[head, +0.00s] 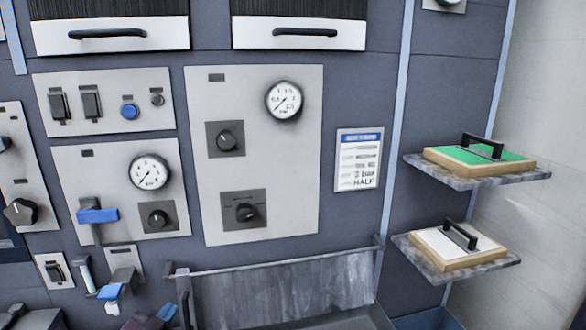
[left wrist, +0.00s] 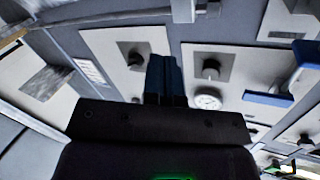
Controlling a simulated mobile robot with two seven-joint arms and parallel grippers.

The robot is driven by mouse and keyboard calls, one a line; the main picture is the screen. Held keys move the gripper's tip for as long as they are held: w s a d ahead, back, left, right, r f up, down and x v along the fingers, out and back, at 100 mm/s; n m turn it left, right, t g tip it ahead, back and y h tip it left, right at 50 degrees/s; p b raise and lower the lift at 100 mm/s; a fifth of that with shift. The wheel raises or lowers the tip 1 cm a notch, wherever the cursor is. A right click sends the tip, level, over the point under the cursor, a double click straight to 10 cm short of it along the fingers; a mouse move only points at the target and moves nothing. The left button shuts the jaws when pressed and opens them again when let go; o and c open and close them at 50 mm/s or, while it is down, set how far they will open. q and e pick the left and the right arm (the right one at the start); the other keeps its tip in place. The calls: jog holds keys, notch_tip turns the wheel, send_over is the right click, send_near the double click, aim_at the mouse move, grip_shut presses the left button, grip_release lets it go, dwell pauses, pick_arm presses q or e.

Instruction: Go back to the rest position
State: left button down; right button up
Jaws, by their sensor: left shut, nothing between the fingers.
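My left gripper (head: 166,311) shows at the bottom edge of the head view, left of centre, in front of the lower panel. Its blue fingers (left wrist: 166,80) are together and empty in the left wrist view, apart from the panel behind them. Most of its arm is hidden below the picture. My right gripper is in neither view.
The grey wall carries a centre panel (head: 255,185) with knobs and a gauge (head: 284,100). A blue lever handle (head: 97,215) sticks out at left. A metal trough (head: 285,290) lies low. Two shelves at right hold a green-topped board (head: 470,155) and a white-topped board (head: 450,245).

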pick_arm(q)
jog(key=s+a+f+n+g+y, duration=0.2)
jog(key=s+f+n+g, duration=0.3)
jog(key=s+f, duration=1.4)
jog(key=s+y, duration=0.1)
jog(key=s, duration=0.2)
jog(key=shift+s+f+n, duration=0.3)
jog(key=shift+f, duration=0.1)
